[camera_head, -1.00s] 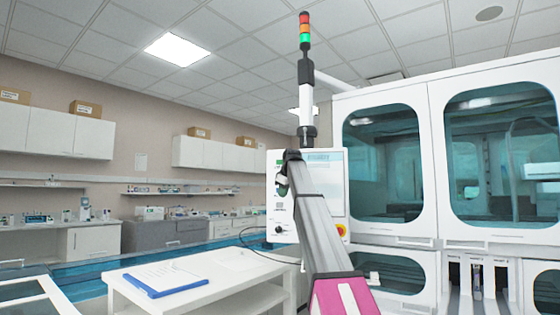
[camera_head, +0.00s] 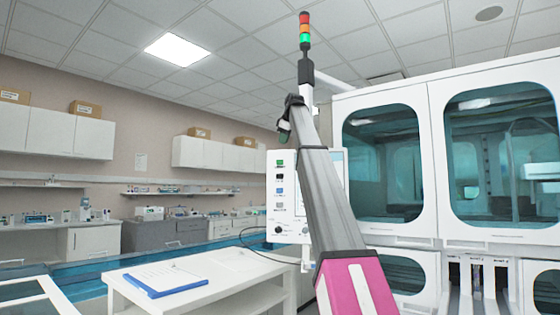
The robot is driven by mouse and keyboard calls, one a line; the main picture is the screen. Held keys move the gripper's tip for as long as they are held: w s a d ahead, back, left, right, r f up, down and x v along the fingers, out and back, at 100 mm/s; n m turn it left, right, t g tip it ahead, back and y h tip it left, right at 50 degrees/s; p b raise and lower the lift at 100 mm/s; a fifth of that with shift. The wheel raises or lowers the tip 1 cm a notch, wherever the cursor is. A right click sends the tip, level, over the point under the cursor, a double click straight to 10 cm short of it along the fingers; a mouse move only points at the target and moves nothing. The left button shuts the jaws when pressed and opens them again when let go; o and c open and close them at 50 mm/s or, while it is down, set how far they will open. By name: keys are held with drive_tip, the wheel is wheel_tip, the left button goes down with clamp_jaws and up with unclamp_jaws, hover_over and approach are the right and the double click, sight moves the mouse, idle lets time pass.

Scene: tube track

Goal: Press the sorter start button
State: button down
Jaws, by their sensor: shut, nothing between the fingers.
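The white control panel (camera_head: 292,215) of the machine carries a column of small buttons on its left side. A green button (camera_head: 279,163) is at the top, with a dark one (camera_head: 279,178) and a blue one (camera_head: 279,192) under it. Their labels are too small to read. My gripper (camera_head: 284,133) shows as a small dark shape at the end of my raised arm. It is shut and empty, and appears above the green button in the picture. Its distance from the panel cannot be told. My forearm hides the panel's middle and right parts.
A large white enclosure (camera_head: 434,160) with teal windows stands to the right. A signal tower (camera_head: 305,45) rises above the panel. A white table (camera_head: 220,263) with a blue clipboard (camera_head: 165,280) is at lower left. A cable (camera_head: 258,250) hangs beside the panel.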

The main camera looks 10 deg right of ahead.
sight(280, 159)
drive_tip(key=x, duration=0.3)
drive_tip(key=w+x, duration=0.1)
drive_tip(key=x, duration=0.3)
drive_tip(key=w+d+r+x, duration=0.1)
drive_tip(key=x, duration=0.3)
drive_tip(key=shift+d, duration=0.1)
drive_tip(key=shift+w+d+f, duration=0.1)
drive_tip(key=shift+w+d, duration=0.1)
drive_tip(key=shift+w, duration=0.45)
